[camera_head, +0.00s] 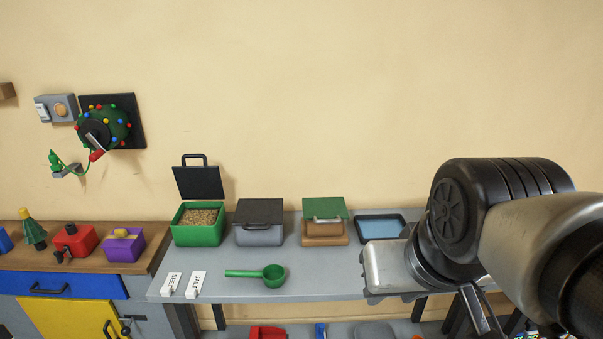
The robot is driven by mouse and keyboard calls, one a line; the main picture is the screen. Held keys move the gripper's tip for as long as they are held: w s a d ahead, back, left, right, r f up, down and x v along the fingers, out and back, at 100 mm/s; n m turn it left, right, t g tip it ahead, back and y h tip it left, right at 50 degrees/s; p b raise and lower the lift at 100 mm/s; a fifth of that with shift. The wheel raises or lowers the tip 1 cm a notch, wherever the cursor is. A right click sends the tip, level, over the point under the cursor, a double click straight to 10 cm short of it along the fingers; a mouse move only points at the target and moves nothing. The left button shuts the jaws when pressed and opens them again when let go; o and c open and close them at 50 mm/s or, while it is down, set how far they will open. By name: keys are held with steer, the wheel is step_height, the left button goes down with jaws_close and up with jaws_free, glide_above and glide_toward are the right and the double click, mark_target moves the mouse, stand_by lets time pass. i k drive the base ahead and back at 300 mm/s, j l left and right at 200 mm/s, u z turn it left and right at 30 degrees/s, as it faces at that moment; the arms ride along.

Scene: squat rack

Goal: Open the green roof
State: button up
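A green roof (324,208) lies shut on a small brown box (325,235) on the grey table. A pale handle (325,219) shows at the roof's front edge. My gripper (386,270) is to the right of the brown box and nearer to me, over the table's right part. Its metal body shows, apart from the box in the picture. Its fingers cannot be made out, so I cannot see whether it is open or shut.
Left of the brown box stand a grey box (259,236) with a dark lid and a green box (198,233) with its dark lid raised. A blue tray (382,227) lies to the right. A green scoop (268,275) and two white labels lie in front. The wall is close behind.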

mark_target(323, 210)
steer(key=i+l, duration=0.2)
steer(key=i, duration=0.25)
steer(key=i+l, duration=0.2)
steer(key=i, duration=0.25)
